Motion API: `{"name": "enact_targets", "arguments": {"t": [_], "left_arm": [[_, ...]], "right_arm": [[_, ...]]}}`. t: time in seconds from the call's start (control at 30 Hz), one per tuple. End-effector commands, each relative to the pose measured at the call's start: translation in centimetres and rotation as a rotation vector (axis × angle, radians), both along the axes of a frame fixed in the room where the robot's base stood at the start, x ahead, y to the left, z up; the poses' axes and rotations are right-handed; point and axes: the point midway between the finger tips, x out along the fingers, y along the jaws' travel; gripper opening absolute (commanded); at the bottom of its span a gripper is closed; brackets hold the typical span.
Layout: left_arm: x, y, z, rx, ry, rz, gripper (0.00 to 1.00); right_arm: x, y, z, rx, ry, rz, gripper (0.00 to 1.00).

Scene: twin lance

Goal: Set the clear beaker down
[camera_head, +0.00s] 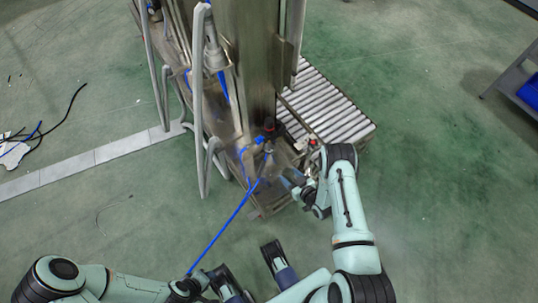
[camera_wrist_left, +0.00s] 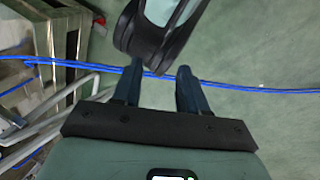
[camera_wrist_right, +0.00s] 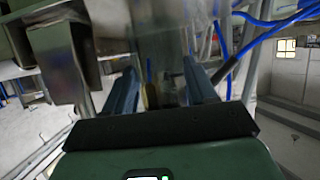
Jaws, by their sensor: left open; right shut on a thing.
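The clear beaker (camera_wrist_right: 158,50) shows as a see-through, greyish shape between the fingers of my right gripper (camera_wrist_right: 159,68) in the right wrist view. The gripper is shut on it. In the head view my right gripper (camera_head: 290,182) is at the low front part of the metal machine, beside its column. The beaker's outline is hard to make out there, and I cannot tell whether its base touches a surface. In the left wrist view my left gripper (camera_wrist_left: 160,69) is open and empty, with a dark and pale green link of mine just beyond its fingertips.
The metal machine's column (camera_head: 248,60) stands close behind my right gripper. A roller conveyor (camera_head: 328,108) lies to its right. Grey bent pipes (camera_head: 200,120) stand to the left. A blue hose (camera_head: 228,223) runs across toward my left arm. The green floor (camera_head: 440,190) at right is clear.

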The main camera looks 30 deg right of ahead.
Motion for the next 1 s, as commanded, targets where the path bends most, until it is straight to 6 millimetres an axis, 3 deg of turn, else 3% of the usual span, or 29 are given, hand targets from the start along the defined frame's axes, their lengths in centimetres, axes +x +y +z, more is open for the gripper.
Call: {"name": "enact_targets", "arguments": {"t": [0.1, 0.3, 0.57, 0.77, 0.9, 1.0], "left_arm": [[0.9, 0.4, -0.9, 0.011, -0.022, 0.01, 0.43], [2.2, 1.1, -1.9, 0.028, -0.058, 0.026, 0.43], [3.0, 1.5, -2.4, 0.039, -0.078, 0.033, 0.43], [4.5, 2.3, -3.5, 0.058, -0.116, 0.049, 0.43], [5.2, 2.7, -4.0, 0.068, -0.136, 0.058, 0.43], [5.3, 2.7, -3.9, 0.069, -0.14, 0.059, 0.43]], "right_arm": [[3.5, 0.3, 0.0, -0.002, -0.006, 0.003, 0.22], [7.9, 0.7, -0.1, -0.001, -0.002, 0.0, 0.22], [10.3, 0.9, 0.0, 0.0, -0.002, 0.0, 0.22], [13.9, 1.2, -0.1, 0.0, -0.002, 0.0, 0.22], [13.9, 1.1, -1.6, 0.0, 0.004, -0.001, 0.22], [13.9, 1.1, -1.5, 0.0, 0.001, -0.001, 0.22]]}}
